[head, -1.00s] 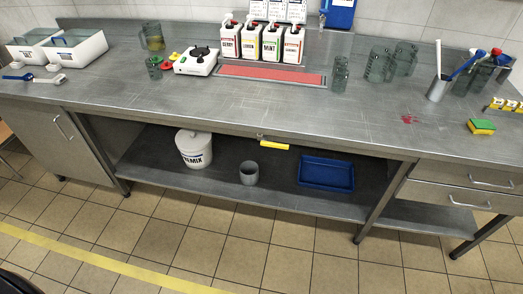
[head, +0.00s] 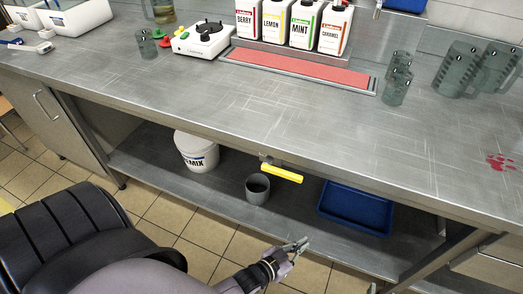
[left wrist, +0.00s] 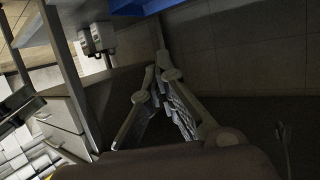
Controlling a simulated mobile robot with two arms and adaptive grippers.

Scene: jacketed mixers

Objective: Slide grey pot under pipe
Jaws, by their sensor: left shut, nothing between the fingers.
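The grey pot (head: 257,191) stands upright on the lower shelf, in the middle of the head view. A grey pipe fitting (head: 266,159) with a yellow handle (head: 282,173) hangs under the counter's front edge. In the picture the pot shows just below and slightly left of the handle; I cannot tell whether it is under the outlet. My left gripper (head: 301,246) is shut and empty, in front of the shelf, to the right of and nearer than the pot. Its fingers (left wrist: 158,65) meet at the tips in the left wrist view, where the pot cannot be made out. My right gripper is not in view.
A white bucket (head: 196,154) stands left of the pot on the shelf (head: 225,206). A blue tray (head: 356,207) lies to the right. The counter (head: 240,110) overhangs the shelf and carries bottles, a white scale-like device (head: 201,40) and glass jugs. The shelf front near the pot is clear.

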